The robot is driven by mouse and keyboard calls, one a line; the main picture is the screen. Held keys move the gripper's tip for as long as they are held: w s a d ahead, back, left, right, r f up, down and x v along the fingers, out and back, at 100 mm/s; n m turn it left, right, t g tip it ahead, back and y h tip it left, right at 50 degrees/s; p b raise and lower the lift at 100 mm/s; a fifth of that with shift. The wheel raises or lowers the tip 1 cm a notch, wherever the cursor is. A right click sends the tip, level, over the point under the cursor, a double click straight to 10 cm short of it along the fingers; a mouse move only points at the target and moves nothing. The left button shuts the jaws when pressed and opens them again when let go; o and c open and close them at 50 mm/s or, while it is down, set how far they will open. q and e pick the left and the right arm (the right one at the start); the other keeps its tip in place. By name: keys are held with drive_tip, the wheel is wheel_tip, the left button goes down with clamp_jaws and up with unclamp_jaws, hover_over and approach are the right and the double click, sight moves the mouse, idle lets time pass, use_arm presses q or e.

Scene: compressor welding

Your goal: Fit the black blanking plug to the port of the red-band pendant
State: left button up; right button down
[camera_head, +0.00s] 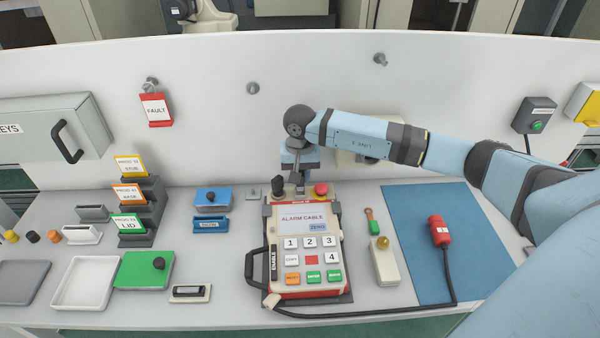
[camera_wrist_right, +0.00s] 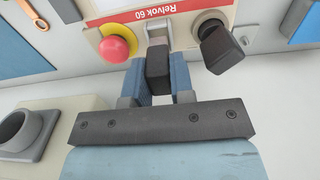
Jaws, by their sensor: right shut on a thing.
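The red-band pendant (camera_head: 303,245) stands in the middle of the bench, its screen reading "ALARM CABLE". Its red band also shows in the right wrist view (camera_wrist_right: 192,20), with a red mushroom button (camera_wrist_right: 117,43) and a black knob (camera_wrist_right: 220,47). My right gripper (camera_head: 300,183) is at the pendant's top edge, between button and knob. In the wrist view its blue fingers (camera_wrist_right: 158,80) are shut on a black block, the black blanking plug (camera_wrist_right: 158,68). The plug lines up with a grey part at the pendant's edge; whether it is seated I cannot tell. My left gripper is out of view.
A black cable runs from the pendant's lower edge to a red connector (camera_head: 439,231) on the blue mat (camera_head: 405,205). A yellow-knobbed box (camera_head: 385,268) stands right of the pendant. Trays, labelled racks and small coloured caps (camera_head: 33,236) fill the left. The back wall (camera_head: 215,120) stands close behind.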

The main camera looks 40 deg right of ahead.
drive_tip(key=shift+f, duration=0.1)
idle(0.3)
drive_tip(key=shift+f+b, duration=1)
drive_tip(key=shift+f, duration=0.1)
idle(0.6)
drive_tip(key=c, duration=0.9)
unclamp_jaws()
wheel_tip(320, 180, up, 14)
drive_tip(key=b, duration=0.1)
drive_tip(key=shift+b, duration=0.35)
drive_tip(key=shift+f, duration=0.15)
